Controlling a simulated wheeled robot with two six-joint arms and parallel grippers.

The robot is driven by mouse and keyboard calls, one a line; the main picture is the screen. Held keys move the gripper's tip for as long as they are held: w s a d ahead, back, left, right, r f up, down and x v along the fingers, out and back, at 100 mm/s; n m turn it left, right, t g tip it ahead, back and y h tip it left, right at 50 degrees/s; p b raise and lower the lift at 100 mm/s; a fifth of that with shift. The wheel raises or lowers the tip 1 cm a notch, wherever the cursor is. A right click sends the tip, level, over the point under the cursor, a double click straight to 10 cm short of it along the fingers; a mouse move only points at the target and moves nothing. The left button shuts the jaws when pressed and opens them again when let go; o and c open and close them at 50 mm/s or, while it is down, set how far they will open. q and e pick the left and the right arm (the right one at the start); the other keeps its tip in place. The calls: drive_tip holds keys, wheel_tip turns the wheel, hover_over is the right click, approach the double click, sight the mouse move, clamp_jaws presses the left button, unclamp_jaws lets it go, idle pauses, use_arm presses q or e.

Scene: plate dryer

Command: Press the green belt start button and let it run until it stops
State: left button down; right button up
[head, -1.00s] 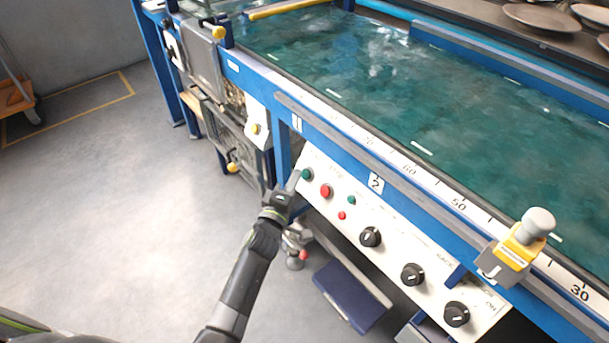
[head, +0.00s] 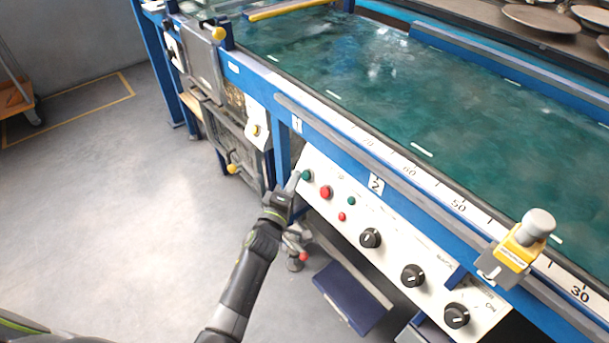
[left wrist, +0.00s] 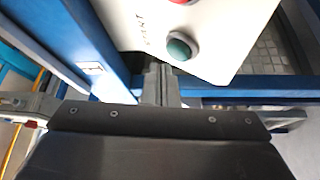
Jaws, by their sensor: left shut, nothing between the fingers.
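The green start button (head: 307,175) is at the upper left end of the white control panel (head: 390,265), beside a larger red button (head: 326,192). My left gripper (head: 294,181) is shut and empty, its fingertips right by the green button's left side. I cannot tell whether they touch it. In the left wrist view the green button (left wrist: 181,46) shows above and slightly right of the closed fingers (left wrist: 160,80), with a small gap in the picture. The green belt (head: 400,105) lies behind the panel inside a blue frame. My right gripper is not in view.
A small green (head: 351,201) and a small red light (head: 342,217) and black knobs (head: 370,238) sit further along the panel. A yellow-grey clamp (head: 520,245) stands on the scale rail. Plates (head: 540,17) lie at the back right.

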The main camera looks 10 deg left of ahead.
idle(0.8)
use_arm(q)
drive_tip(key=shift+w+d+f, duration=0.2)
drive_tip(key=shift+w+d, duration=0.05)
drive_tip(key=shift+w, duration=0.05)
